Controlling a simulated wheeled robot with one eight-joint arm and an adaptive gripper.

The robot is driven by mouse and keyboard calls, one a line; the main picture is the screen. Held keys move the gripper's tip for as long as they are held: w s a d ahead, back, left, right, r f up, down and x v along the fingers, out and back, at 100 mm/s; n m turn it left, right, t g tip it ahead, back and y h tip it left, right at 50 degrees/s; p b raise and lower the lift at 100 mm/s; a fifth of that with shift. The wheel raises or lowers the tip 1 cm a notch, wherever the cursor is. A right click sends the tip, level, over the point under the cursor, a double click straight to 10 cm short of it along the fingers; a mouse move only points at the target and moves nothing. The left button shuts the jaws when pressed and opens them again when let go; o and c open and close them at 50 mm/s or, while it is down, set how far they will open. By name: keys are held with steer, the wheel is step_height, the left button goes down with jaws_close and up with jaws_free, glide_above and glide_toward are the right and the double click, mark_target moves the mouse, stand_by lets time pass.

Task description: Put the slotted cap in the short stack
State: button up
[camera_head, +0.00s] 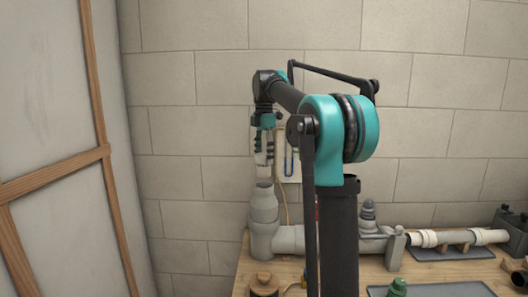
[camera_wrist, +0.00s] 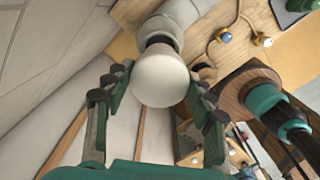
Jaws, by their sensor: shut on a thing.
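The cap (camera_wrist: 160,78) is cream and rounded in the wrist view, seen from above between my fingers. Its slots do not show. My gripper (camera_head: 264,160) is shut on it and points down; the finger pads stand at either side of it in the wrist view. In the head view the cap is hard to make out between the fingers. A grey upright pipe stack (camera_head: 264,205) with an open top stands just under my gripper, with a small gap. In the wrist view the stack (camera_wrist: 182,20) lies past the cap, with a dark opening partly hidden by it.
A horizontal grey pipe (camera_head: 290,240) runs right from the stack's foot along the wooden bench (camera_head: 440,268). A dark grey stepped fitting (camera_head: 368,215) stands on it. A white pipe (camera_head: 460,237) rests farther right. A round wooden piece (camera_head: 264,284) lies in front. A block wall is behind.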

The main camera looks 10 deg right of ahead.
mark_target(264, 171)
steer(key=shift+f, duration=2.75)
steer(key=shift+f, duration=0.5)
steer(key=o, duration=1.3)
step_height(264, 171, up, 12)
steer(key=shift+s, duration=0.1)
